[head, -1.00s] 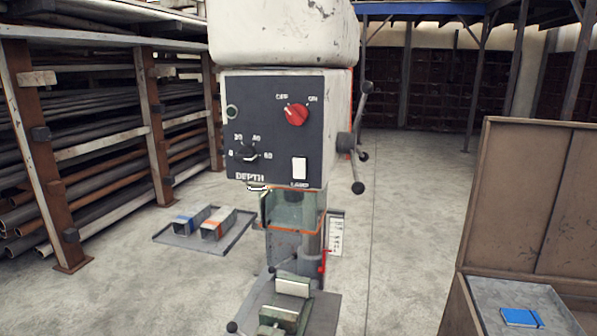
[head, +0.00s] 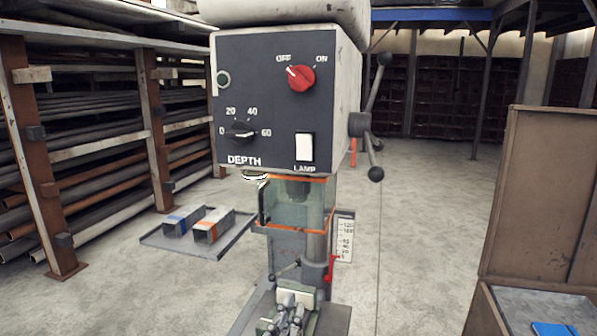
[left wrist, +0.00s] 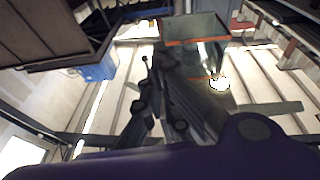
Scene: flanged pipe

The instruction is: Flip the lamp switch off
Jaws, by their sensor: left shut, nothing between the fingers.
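The lamp switch (head: 304,147) is a white rocker at the lower right of the drill press's dark control panel (head: 270,105), above the word LAMP. A small lamp (head: 256,176) under the drill head looks bright; a bright glow also shows in the left wrist view (left wrist: 219,83). My right gripper is not in view.
A red OFF/ON knob (head: 301,78) and a depth dial (head: 240,133) share the panel. The feed handle (head: 366,124) sticks out right of it. A clear guard (head: 292,204) hangs below. A tray (head: 153,241) stands left, a brown cabinet (head: 530,200) right.

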